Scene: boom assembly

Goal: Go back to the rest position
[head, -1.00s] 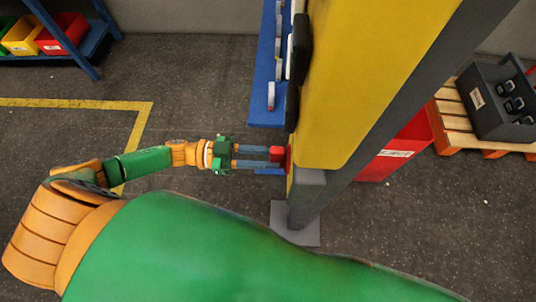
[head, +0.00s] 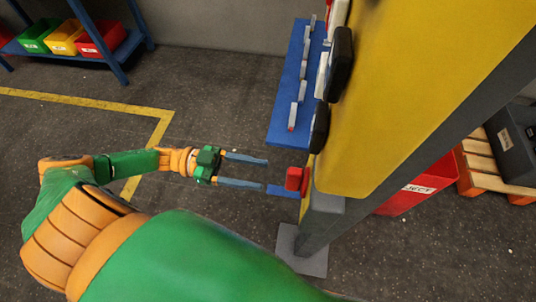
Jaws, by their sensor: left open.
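My left arm comes in from the left, and my left gripper (head: 266,174) is open and empty. Its two blue-grey fingers are spread apart and point right. A red block-like part (head: 295,179) sits on the side of the yellow boom (head: 385,110), just right of the fingertips and apart from them. A small blue plate (head: 283,192) shows beside the red part, close to the lower fingertip. My right gripper is not in view.
A blue shelf (head: 283,125) with several grey parts stands beside the boom. A grey post (head: 325,222) rises from the floor. A red bin (head: 415,190) and a pallet (head: 480,165) stand right. A blue rack (head: 125,50) holds coloured bins back left. Floor between is clear.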

